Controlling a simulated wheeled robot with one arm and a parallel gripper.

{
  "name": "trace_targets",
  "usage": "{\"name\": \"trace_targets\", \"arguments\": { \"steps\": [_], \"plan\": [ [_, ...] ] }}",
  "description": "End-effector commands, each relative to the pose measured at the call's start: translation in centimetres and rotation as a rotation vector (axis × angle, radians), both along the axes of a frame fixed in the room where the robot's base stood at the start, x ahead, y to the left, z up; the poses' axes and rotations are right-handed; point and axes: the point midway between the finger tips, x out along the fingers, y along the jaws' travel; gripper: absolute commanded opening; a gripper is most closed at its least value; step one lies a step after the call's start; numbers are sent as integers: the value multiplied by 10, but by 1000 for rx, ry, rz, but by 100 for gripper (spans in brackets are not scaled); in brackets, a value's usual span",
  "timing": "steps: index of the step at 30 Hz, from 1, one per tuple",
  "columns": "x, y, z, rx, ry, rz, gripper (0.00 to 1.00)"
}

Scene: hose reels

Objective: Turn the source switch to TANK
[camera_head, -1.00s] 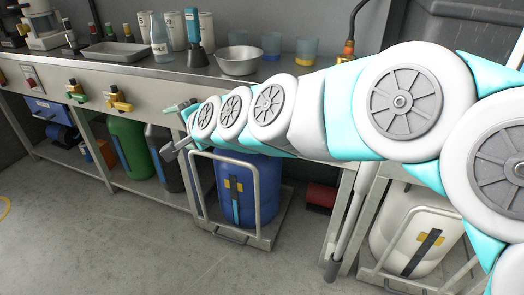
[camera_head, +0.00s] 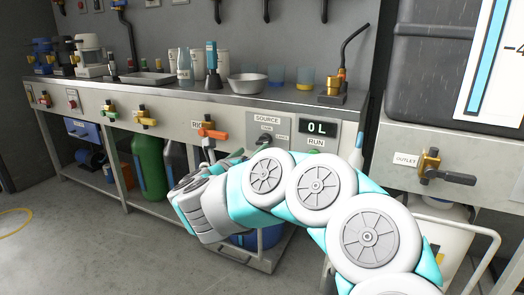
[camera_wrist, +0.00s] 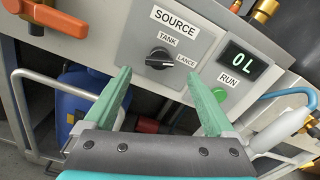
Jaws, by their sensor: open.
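The source switch is a black knob (camera_wrist: 159,60) on a grey panel marked SOURCE, with a TANK label (camera_wrist: 168,38) above it and a LANCE label (camera_wrist: 186,60) to its right. Its bar lies roughly sideways and seems to point toward LANCE. In the head view the knob (camera_head: 265,139) shows just above my arm. My gripper (camera_wrist: 159,75) is open and empty, its two pale green fingers spread either side of the knob in the wrist view. The fingers look apart from the panel; the exact gap is unclear.
Right of the switch are a 0 L display (camera_head: 317,129) and a green RUN button (camera_wrist: 219,94). An orange-handled valve (camera_head: 212,133) sticks out left of the switch. A blue container (camera_wrist: 83,95) stands below. A metal bowl (camera_head: 248,86) is on the counter.

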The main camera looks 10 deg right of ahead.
Motion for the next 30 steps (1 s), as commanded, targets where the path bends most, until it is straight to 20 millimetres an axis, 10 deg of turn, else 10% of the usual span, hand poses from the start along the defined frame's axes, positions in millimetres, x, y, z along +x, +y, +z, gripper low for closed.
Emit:
{"name": "trace_targets", "arguments": {
  "steps": [16, 30],
  "plan": [
    [56, -41, -1, 1, 1, -2, 90],
    [62, -45, 0, 1, 1, 0, 80]
  ]
}}
